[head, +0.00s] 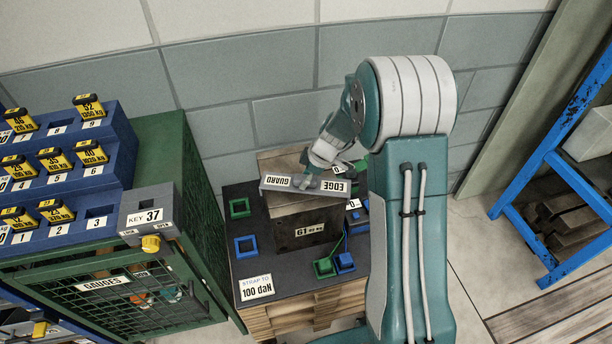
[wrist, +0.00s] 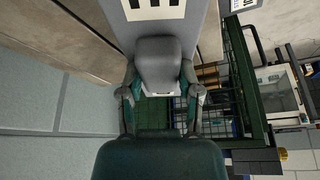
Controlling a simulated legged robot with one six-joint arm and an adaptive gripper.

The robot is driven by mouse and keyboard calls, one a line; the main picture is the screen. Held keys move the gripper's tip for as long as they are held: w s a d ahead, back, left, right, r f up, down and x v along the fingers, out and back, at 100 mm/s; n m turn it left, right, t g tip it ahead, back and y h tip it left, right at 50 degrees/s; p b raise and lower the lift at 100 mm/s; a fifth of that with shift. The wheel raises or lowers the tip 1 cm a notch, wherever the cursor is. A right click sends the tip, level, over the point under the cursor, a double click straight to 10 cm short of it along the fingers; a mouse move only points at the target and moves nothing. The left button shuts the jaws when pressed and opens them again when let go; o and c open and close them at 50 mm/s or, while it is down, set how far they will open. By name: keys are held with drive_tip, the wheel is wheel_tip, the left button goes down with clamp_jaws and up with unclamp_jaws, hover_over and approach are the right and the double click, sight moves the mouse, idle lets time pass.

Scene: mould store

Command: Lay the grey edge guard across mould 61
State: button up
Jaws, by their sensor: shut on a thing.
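The grey edge guard (head: 277,182) is a flat bar labelled EDGE GUARD, lying crosswise over the top of mould 61 (head: 285,228), at its front part. Mould 61 is a brown-grey block with a 61 plate on its front face. I cannot tell whether the guard touches the mould top or hangs slightly above it. My gripper (head: 308,181) is shut on the guard near its middle, from above. In the wrist view, the fingers of my gripper (wrist: 161,92) close around a grey grip piece of the guard (wrist: 158,58), and the labelled bar shows behind it.
The mould stands on a dark-topped pallet (head: 262,262) with green and blue square fittings and a 100 daN strap sign (head: 256,287). Left is a green gauges cabinet (head: 165,160) with blue racks of yellow tags (head: 52,160). A blue shelf frame (head: 565,165) stands right.

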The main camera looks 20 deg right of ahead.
drive_tip(key=n+g, duration=0.1)
drive_tip(key=n, duration=0.3)
drive_tip(key=shift+s+a+r+n+g, duration=0.15)
drive_tip(key=shift+s+n+g, duration=0.15)
drive_tip(key=shift+s+g, duration=0.1)
drive_tip(key=shift+f, duration=0.2)
drive_tip(key=shift+f, duration=1.65)
drive_tip(key=o, duration=1.2)
drive_tip(key=shift+c, duration=0.2)
